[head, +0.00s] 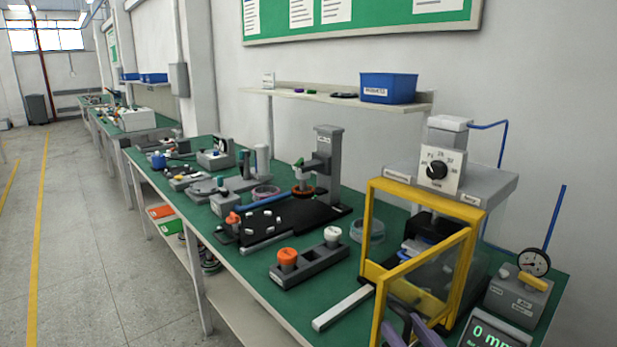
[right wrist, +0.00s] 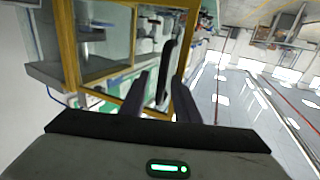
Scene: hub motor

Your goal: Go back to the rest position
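My right gripper (head: 410,331) shows at the bottom edge of the head view, in front of the yellow-framed guard (head: 372,235). Its two dark fingers stand apart. In the right wrist view the fingers of my right gripper (right wrist: 162,100) are also apart, with a dark curved bar (right wrist: 168,70) seen between and beyond them. I cannot tell how far the bar is from the fingers. My left gripper is not in view.
The green bench (head: 345,262) carries a press (head: 450,180), a gauge (head: 534,262), a display (head: 492,333) and a two-post block with orange and white caps (head: 310,262). A blue bin (head: 388,88) stands on the shelf. The floor (head: 90,220) at left is clear.

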